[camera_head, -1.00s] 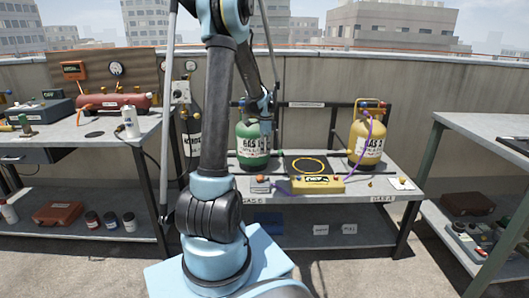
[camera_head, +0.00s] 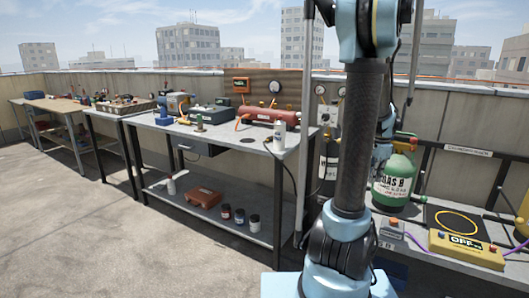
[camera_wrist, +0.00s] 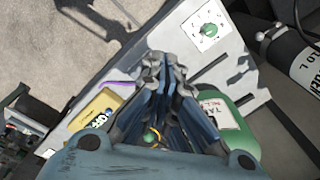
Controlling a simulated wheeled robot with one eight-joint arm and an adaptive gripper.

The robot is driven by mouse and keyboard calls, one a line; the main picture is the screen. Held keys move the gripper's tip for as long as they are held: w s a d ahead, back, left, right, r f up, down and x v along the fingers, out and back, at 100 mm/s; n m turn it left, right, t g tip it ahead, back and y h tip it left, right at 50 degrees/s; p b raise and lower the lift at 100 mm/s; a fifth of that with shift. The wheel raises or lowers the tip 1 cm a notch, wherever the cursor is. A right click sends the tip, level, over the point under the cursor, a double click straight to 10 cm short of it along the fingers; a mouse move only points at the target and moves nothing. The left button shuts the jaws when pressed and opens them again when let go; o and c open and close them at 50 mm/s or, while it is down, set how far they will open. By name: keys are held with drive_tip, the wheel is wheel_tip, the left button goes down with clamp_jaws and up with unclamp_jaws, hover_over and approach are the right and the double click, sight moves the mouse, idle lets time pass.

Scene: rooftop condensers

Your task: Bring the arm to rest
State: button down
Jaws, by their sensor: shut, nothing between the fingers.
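My arm (camera_head: 352,150) stands upright in the head view, its upper part folded and cut off at the top. My gripper (camera_wrist: 166,75) shows in the wrist view with its fingers together and nothing between them. It points down over the bench with the gas cylinders.
A green cylinder (camera_head: 394,181) and a yellow box marked OFF (camera_head: 467,248) stand on the right bench. The left bench (camera_head: 215,137) holds a red tank (camera_head: 268,115); a red case (camera_head: 201,197) lies on its lower shelf. Open floor (camera_head: 80,240) lies at the left.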

drive_tip(key=s+a+r+n+t, duration=0.1)
drive_tip(key=s+a+n, duration=0.3)
drive_tip(key=a, duration=0.4)
drive_tip(key=s+a+r+n, duration=0.1)
drive_tip(key=s+a+n, duration=0.35)
drive_tip(key=a, duration=0.35)
drive_tip(key=s+a+f+n, duration=0.5)
drive_tip(key=s+a+n, duration=0.4)
drive_tip(key=s, duration=0.3)
drive_tip(key=shift+s+a+f+t, duration=0.2)
drive_tip(key=shift+s+f+t, duration=0.1)
drive_tip(key=shift+f+t, duration=0.1)
drive_tip(key=shift+w+f, duration=0.2)
drive_tip(key=shift+w, duration=0.25)
drive_tip(key=shift+d, duration=0.1)
